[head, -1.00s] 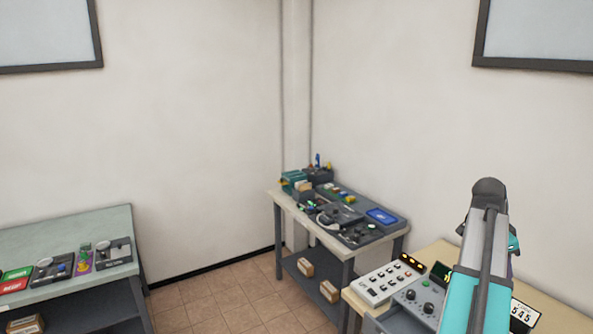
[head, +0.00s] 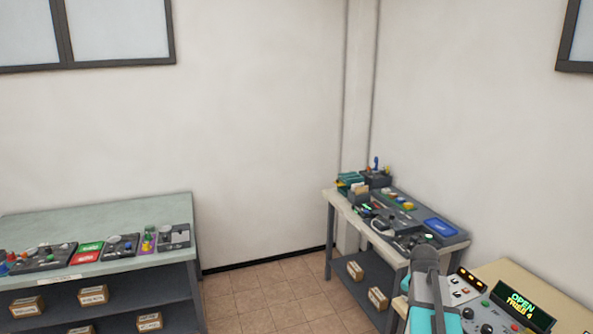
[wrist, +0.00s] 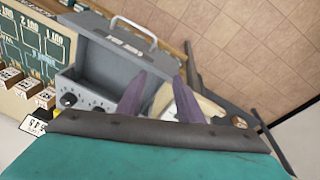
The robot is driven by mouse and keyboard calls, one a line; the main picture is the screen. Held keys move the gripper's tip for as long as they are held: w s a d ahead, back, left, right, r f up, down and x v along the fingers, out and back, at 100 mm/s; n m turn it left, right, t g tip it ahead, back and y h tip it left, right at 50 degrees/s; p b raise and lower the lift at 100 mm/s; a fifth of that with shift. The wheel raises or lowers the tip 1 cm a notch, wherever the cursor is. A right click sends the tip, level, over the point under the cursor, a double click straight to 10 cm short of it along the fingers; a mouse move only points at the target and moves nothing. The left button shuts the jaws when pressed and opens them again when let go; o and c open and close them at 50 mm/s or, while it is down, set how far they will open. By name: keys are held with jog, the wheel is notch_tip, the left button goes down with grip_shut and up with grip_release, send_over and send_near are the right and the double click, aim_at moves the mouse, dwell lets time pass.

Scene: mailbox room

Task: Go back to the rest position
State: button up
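My gripper (wrist: 160,80) shows in the wrist view as two purple fingers. They stand apart, and no object is clearly held between them. A grey box with a handle (wrist: 104,58) lies beyond the fingertips, with no clear contact. In the head view my arm rises at the lower right, and its gripper cannot be made out there.
A tan table with a green display reading OPEN (head: 521,302) is at the lower right. A corner table with devices (head: 455,239) stands behind it. A green-topped workbench (head: 110,218) is at left. Tiled floor (head: 270,290) lies open between them.

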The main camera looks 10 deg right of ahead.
jog(key=a+f+n+y, duration=0.1)
jog(key=a+f+n, duration=0.4)
jog(key=a, duration=0.7)
jog(key=a+f+n+y, duration=0.1)
jog(key=a+f+n, duration=0.2)
jog(key=a+f, duration=0.65)
jog(key=a+f+n, duration=0.4)
jog(key=a, duration=1)
jog(key=s+f+g+b, duration=0.5)
jog(key=s+f+b, duration=0.7)
jog(key=s+f, duration=1.5)
notch_tip(320, 180, down, 4)
jog(key=shift+n+g, duration=0.3)
jog(key=shift+w, duration=0.1)
